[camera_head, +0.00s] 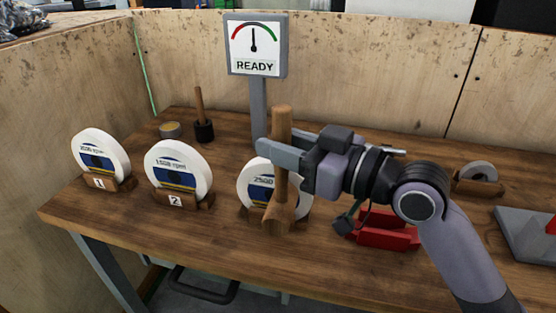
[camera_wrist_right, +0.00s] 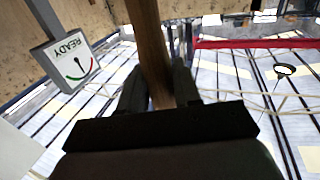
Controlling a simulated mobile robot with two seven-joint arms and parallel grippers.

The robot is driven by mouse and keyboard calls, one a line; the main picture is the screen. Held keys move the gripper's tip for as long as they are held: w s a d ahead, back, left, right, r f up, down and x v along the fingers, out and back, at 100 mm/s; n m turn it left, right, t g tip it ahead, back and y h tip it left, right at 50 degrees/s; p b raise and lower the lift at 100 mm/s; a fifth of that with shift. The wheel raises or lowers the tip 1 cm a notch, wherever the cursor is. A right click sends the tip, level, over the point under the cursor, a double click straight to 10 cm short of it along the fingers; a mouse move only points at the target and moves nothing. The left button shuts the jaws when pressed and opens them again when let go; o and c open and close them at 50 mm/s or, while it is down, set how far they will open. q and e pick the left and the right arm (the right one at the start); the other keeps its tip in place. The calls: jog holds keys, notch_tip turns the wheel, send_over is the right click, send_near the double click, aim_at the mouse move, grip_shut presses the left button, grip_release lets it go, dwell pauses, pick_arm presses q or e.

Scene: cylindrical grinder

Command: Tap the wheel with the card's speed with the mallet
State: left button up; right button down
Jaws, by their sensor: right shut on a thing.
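My right gripper (camera_head: 280,152) is shut on the upright handle of a wooden mallet (camera_head: 281,185). The mallet's head hangs low, in front of the third wheel (camera_head: 252,180); I cannot tell if they touch. That white wheel's label starts with 2500, and the mallet hides part of it. Wheel 1 (camera_head: 114,143) and wheel 2 (camera_head: 194,158) stand in wooden cradles to the left; their small speed labels are hard to read. The right wrist view shows the mallet handle (camera_wrist_right: 147,35) between the fingers. I see no readable speed card. My left gripper is out of view.
A grey post carries a gauge sign (camera_head: 256,66) reading READY. A dark pot with a stick (camera_head: 204,131) and a small round tin (camera_head: 170,130) stand behind the wheels. A red block (camera_head: 398,238) and a grey half-disc (camera_head: 477,173) are to the right.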

jog(key=shift+w+d, duration=0.1)
jog(key=shift+w, duration=0.3)
